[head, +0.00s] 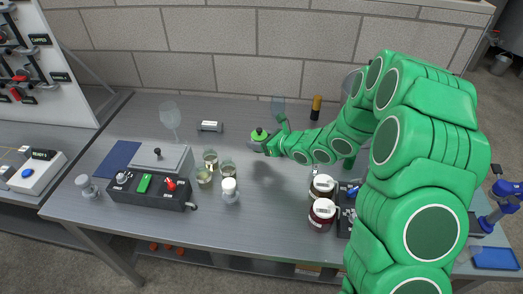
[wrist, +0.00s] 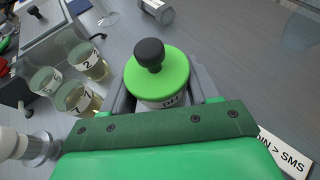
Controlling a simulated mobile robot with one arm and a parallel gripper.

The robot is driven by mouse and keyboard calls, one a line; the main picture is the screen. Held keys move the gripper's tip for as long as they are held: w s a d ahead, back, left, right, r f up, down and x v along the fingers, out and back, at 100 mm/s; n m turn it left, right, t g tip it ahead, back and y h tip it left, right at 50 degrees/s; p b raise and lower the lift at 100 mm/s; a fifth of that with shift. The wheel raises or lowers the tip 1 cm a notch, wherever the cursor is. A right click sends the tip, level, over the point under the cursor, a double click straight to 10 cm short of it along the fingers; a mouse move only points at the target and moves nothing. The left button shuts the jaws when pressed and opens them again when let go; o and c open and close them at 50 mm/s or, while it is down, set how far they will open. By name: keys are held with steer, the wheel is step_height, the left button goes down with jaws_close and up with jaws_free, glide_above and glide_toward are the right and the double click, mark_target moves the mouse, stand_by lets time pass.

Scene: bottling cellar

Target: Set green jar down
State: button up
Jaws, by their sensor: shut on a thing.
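The green jar (head: 259,134) has a green lid with a black knob and a pale body. It is near the middle of the metal table (head: 270,222) in the head view. In the wrist view the jar's lid (wrist: 172,83) and knob face me, and part of a dark-lettered label shows below. My gripper (head: 265,143) is shut on the jar, with a grey finger on either side of it. The jar looks upright. A dark shadow lies on the table below it, so it seems held above the top; its base is hidden.
Several numbered glasses (head: 211,157) and a white-capped jar (head: 229,190) stand left of the jar, beside a control box (head: 152,188). Dark red jars (head: 321,215) stand right. The table's front middle is clear.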

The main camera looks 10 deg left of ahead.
steer(key=shift+f, duration=2.2)
steer(key=shift+f, duration=0.1)
steer(key=o, duration=1.1)
steer(key=shift+o, duration=0.2)
steer(key=shift+s+d, duration=0.1)
steer(key=shift+d, duration=0.05)
steer(key=v, duration=1.1)
steer(key=shift+s+d+r, duration=0.15)
steer(key=shift+d+r, duration=0.1)
steer(key=shift+r, duration=0.05)
steer(key=shift+r, duration=0.1)
